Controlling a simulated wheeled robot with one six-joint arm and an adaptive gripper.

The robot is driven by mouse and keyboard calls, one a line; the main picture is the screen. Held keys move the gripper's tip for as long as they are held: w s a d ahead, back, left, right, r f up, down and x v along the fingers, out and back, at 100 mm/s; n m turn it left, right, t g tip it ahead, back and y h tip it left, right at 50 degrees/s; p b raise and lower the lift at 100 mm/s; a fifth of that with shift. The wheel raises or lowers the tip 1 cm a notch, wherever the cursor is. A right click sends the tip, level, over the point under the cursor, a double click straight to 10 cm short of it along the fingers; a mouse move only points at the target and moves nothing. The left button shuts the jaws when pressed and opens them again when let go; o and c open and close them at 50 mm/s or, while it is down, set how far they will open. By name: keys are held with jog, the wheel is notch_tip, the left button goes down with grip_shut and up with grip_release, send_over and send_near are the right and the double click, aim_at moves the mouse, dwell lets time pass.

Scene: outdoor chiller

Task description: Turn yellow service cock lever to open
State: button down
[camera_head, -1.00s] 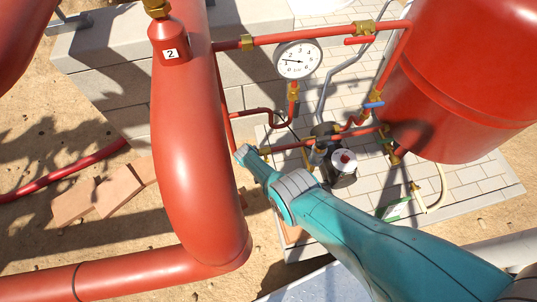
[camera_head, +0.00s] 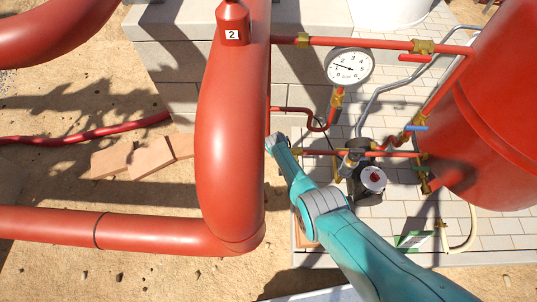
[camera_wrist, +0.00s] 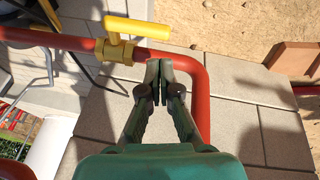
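The yellow lever (camera_wrist: 138,28) shows at the top of the wrist view. It sits on a brass service cock (camera_wrist: 118,51) on a thin red pipe and points right, roughly along the pipe. My gripper (camera_wrist: 160,70) is just below and right of the cock, its fingertips close together with nothing seen between them. The tips overlap the red pipe in the picture; I cannot tell whether they touch it. In the head view my gripper and the yellow lever are hidden behind the thick red pipe.
The thick red pipe (camera_head: 230,140) stands left of my arm. A pressure gauge (camera_head: 350,67), a pump (camera_head: 368,183) and a red tank (camera_head: 490,130) are to the right. Grey blocks (camera_wrist: 235,105) lie below the thin pipe.

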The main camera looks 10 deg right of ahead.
jog(key=s+a+r, duration=0.2)
jog(key=a+r, duration=0.4)
dwell(0.4)
jog(key=s+d+f+t+y, duration=0.1)
jog(key=s+d+f+t, duration=0.15)
jog(key=s, duration=0.95)
jog(key=s+d+f+t+y, duration=0.1)
jog(key=s+d+f+t, duration=0.15)
jog(key=s, duration=0.85)
jog(key=s+d+r+t, duration=0.1)
jog(key=s+r, duration=0.4)
jog(key=s, duration=0.3)
jog(key=s+d+r+t, duration=0.1)
jog(key=s+d+r, duration=0.1)
jog(key=s+r, duration=0.45)
jog(key=s+r+t, duration=0.1)
jog(key=s+r, duration=0.4)
jog(key=r, duration=0.4)
jog(key=s+d+r+t, duration=0.1)
jog(key=s+r, duration=0.4)
jog(key=r, duration=0.4)
jog(key=s+r+t, duration=0.2)
jog(key=s+r, duration=0.3)
jog(key=r, duration=0.4)
jog(key=shift+s+d+r, duration=0.2)
jog(key=shift+s+r, duration=0.05)
jog(key=shift+r, duration=0.1)
